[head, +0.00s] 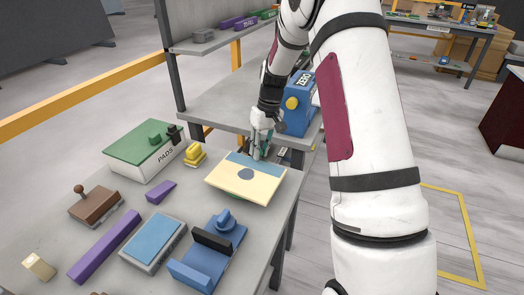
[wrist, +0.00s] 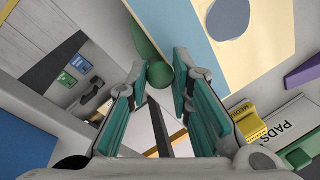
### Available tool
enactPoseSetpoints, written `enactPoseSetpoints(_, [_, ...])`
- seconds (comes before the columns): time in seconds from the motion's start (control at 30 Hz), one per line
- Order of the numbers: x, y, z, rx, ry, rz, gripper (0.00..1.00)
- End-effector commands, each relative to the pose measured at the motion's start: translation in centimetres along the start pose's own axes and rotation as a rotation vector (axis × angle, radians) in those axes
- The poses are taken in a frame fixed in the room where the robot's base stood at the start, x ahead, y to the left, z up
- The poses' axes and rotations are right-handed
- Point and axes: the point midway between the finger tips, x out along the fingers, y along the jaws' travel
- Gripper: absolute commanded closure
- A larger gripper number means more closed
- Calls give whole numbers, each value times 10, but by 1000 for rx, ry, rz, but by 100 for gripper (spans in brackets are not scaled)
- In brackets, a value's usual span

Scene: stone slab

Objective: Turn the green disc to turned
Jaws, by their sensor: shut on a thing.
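The green disc (wrist: 143,36) shows in the wrist view as a narrow green shape at a steep angle, with a round green knob (wrist: 160,76) by it. My gripper (wrist: 162,84) has its teal-padded fingers on either side of the knob and is shut on it. In the head view my gripper (head: 262,140) points down at the far edge of a cream and blue board (head: 265,188). The disc's face and any marks on it are hidden, so I cannot tell how far it is turned.
A blue ZERO box (head: 298,103) with a yellow knob stands just right of my gripper. A green-topped PADS box (head: 140,152), a yellow block (head: 195,155) and a blue fixture (head: 208,262) are on the slab. Open floor lies beyond its right edge.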

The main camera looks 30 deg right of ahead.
Motion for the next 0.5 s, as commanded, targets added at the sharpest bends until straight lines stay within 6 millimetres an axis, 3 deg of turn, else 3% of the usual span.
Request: enactPoseSetpoints(0.5, [0, -3, -3, -51, -11, -1, 100])
